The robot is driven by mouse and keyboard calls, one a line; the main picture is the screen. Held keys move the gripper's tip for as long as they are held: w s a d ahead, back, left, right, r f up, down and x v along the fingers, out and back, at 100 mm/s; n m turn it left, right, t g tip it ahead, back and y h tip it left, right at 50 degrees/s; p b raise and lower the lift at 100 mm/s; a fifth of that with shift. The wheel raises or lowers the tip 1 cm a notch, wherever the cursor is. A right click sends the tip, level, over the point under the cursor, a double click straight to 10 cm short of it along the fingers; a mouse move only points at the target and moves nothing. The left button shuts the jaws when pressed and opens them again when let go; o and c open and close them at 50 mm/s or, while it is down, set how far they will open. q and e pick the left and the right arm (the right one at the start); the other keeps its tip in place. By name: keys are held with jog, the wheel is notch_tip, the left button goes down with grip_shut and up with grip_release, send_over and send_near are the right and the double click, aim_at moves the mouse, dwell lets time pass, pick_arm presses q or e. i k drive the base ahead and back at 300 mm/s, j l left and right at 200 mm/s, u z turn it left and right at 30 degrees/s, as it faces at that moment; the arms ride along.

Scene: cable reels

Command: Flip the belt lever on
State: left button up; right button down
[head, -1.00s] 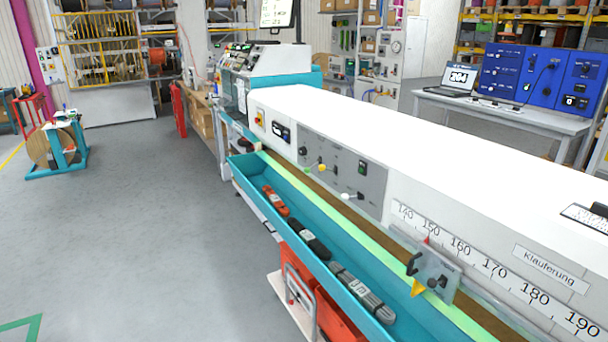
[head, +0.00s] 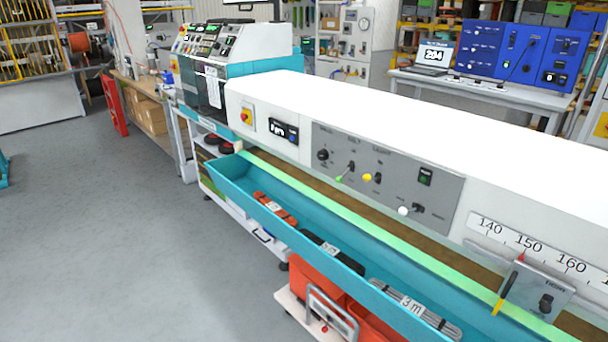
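A grey control panel (head: 440,182) sits on the front of the long white machine. It carries a green-tipped lever (head: 343,176), a yellow-knobbed control (head: 367,178) and a white-knobbed lever (head: 404,210). A black rotary knob (head: 323,155) is at its left and a green switch (head: 425,176) at its upper right. The panel labels are too small to read, so I cannot tell which lever is the belt lever. Neither of my grippers is in view.
A teal trough (head: 225,178) with several cable bundles runs below the panel. A red and yellow switch (head: 246,116) and a small display (head: 284,130) are left of the panel. An orange bin (head: 312,290) on a cart stands below. The grey floor (head: 110,240) at left is clear.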

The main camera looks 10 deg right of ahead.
aim_at(339, 179)
jog(key=i+j, duration=0.15)
jog(key=j, duration=0.2)
jog(key=i+j, duration=0.2)
jog(key=j, duration=0.15)
jog(key=i+j+z, duration=0.1)
jog(key=j, duration=0.25)
jog(key=i+j, duration=0.2)
jog(key=j, duration=0.15)
jog(key=i+j, duration=0.2)
jog(key=j, duration=0.15)
jog(key=z, duration=0.05)
